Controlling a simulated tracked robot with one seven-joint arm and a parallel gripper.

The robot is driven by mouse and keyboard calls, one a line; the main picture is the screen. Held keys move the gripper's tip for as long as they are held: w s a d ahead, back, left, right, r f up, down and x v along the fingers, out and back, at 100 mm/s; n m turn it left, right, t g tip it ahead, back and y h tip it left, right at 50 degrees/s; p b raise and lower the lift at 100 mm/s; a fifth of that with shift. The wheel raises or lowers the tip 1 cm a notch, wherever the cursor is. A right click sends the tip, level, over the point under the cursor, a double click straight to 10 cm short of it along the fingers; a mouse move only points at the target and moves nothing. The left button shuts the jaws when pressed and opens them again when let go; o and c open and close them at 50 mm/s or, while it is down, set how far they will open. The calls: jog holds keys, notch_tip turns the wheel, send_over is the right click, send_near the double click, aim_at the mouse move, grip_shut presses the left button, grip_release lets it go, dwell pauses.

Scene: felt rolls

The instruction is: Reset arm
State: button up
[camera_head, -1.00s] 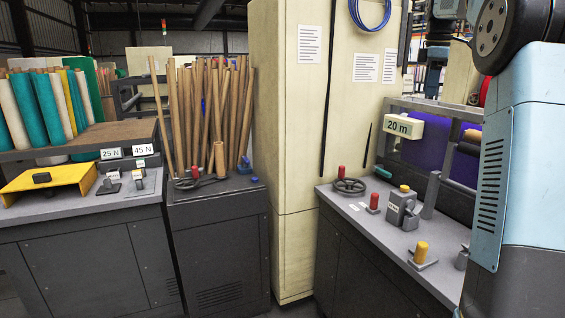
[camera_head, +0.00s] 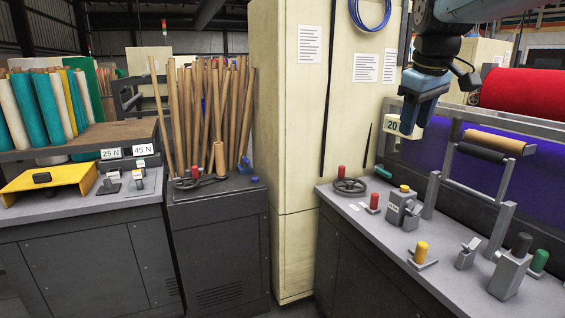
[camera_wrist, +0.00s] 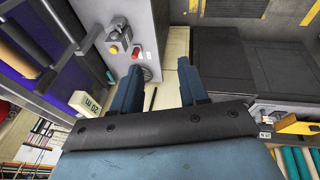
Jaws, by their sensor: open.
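My gripper (camera_head: 411,118) hangs at the upper right of the head view, fingers pointing down, in front of the cream "20 m" sign (camera_head: 399,137) and partly covering it. In the wrist view my gripper (camera_wrist: 160,82) shows two blue fingers spread apart. Nothing is between them. Beyond the fingers lie the right bench top and the floor. The gripper is above the right bench (camera_head: 352,206) and touches nothing that I can see.
A cream cabinet (camera_head: 287,160) stands centrally.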

jog(key=s+a+f+m+t, duration=0.1)
jog(key=s+a+f+m, duration=0.1)
jog(key=s+f, duration=0.5)
jog(key=s+a+f+m, duration=0.2)
jog(key=s+f+m, duration=0.1)
jog(key=s+f, duration=0.3)
jog(key=s, duration=0.2)
jog(key=shift+s+f+m+t+y, duration=0.3)
jog(key=shift+s+f+t+y, duration=0.05)
jog(key=shift+f+t+y, duration=0.05)
jog(key=shift+s, duration=0.1)
